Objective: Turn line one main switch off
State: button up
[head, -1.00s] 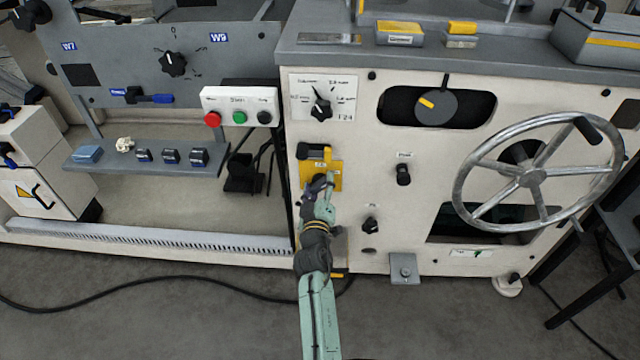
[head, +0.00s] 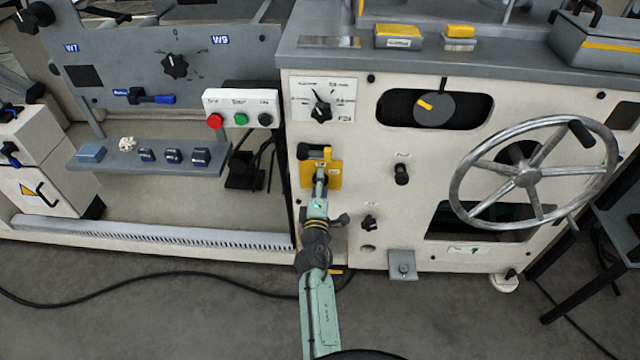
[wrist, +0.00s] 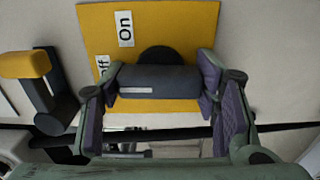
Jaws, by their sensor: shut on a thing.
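The line one main switch sits on a yellow plate (head: 336,176) on the cream machine front, in the head view. The plate (wrist: 185,30) fills the top of the wrist view, with an "On" label (wrist: 125,29) and a partly hidden "Off" label (wrist: 102,67). The switch's dark bar handle (wrist: 165,82) lies level in the wrist view, its pale stripe at the left end. My gripper (wrist: 160,80) is shut on the handle, one finger at each end. In the head view my gripper (head: 320,185) covers most of the handle.
A dark latch-like part with a yellow end (wrist: 25,64) sits close beside the plate. A black knob (head: 401,174) and a large handwheel (head: 528,178) are to the right. A push-button box (head: 240,108) is at upper left. The floor in front is mostly clear.

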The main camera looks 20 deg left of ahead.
jog(key=shift+r, duration=0.1)
dwell(0.4)
jog(key=o, duration=1.2)
jog(key=shift+c, duration=0.2)
jog(key=v, duration=0.7)
jog(key=shift+s, duration=0.25)
jog(key=shift+d, duration=0.1)
